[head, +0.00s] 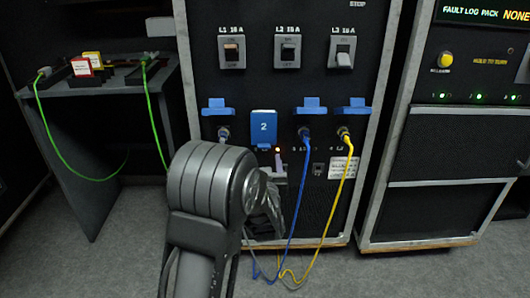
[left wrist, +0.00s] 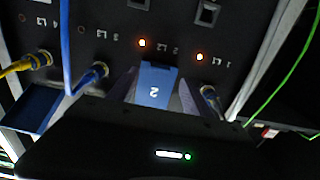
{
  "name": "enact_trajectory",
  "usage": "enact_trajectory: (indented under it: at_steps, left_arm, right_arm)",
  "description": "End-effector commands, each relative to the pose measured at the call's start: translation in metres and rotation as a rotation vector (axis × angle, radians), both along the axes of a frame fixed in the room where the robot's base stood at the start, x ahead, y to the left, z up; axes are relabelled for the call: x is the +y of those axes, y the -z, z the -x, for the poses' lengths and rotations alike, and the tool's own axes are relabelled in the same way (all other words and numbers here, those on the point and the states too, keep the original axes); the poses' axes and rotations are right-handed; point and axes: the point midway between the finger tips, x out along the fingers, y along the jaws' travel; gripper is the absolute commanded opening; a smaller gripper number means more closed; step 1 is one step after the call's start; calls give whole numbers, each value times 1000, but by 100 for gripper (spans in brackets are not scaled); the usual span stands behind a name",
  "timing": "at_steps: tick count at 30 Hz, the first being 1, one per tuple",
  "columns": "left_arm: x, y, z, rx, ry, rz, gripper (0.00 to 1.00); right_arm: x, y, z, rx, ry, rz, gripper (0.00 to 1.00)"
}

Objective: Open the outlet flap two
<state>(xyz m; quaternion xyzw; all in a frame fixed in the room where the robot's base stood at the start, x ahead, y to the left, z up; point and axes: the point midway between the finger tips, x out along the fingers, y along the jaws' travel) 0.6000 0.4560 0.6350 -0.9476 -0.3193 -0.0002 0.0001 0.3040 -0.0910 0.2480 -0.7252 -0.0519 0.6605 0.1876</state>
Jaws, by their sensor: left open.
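Outlet flap two (head: 264,127) is a blue plate marked 2. It hangs down flat over its outlet on the middle cabinet, shut. In the left wrist view, upside down, flap two (left wrist: 155,84) sits between the two fingers of my left gripper (left wrist: 155,92). The fingers are apart, one on each side of the flap; I cannot tell whether they touch it. In the head view my left wrist hides most of the left gripper (head: 270,162), just below the flap. My right gripper is not in view.
The neighbouring flaps, such as the left one (head: 217,107), stand raised. Beside flap two are plugged cables, including a blue cable (head: 298,190) and a yellow cable (head: 338,195). Breaker switches (head: 288,50) sit above. A side table (head: 85,85) with green cables stands left.

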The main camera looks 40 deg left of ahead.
Motion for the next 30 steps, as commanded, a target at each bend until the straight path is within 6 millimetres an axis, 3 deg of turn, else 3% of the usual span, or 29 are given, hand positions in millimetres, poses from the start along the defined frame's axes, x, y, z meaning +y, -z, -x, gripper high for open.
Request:
enact_trajectory:
  at_steps: [12, 22, 30]
  left_arm:
    - [36, 1, -46, -1, -1, -1, 58]
    - [38, 0, -50, 0, 0, 0, 58]
    - [38, 0, -49, 0, 0, 0, 37]
  right_arm:
    - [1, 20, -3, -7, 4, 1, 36]
    - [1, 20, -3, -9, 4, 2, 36]
    - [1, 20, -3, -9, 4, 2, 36]
